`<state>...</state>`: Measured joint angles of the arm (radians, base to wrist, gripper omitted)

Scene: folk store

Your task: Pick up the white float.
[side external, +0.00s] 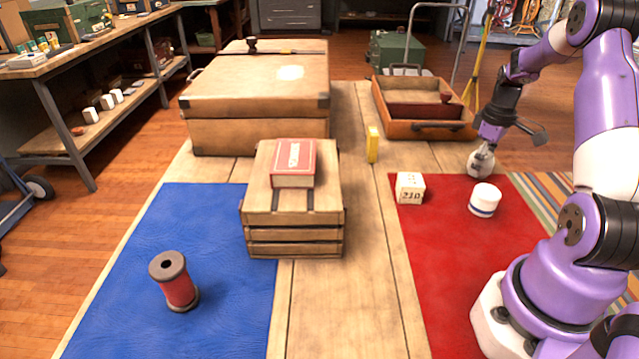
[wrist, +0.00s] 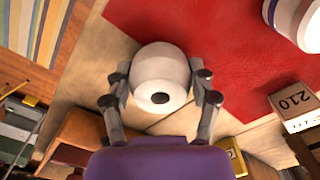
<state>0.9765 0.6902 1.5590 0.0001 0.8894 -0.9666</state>
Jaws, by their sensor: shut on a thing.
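The white float (wrist: 160,75) is a round, pale ball with a dark hole in the side facing the wrist camera. My gripper (wrist: 161,92) is shut on it, with fingers on its left and right sides. In the side external view, the float (side external: 480,164) shows under my gripper (side external: 482,152), by the far edge of the red mat. The fingers hide part of it there. I cannot tell whether it touches the table.
A white jar with a blue band (side external: 485,200) and a numbered block (side external: 410,188) stand close by on the red mat (side external: 440,270). A crate (side external: 292,238) bears a red book (side external: 293,164).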

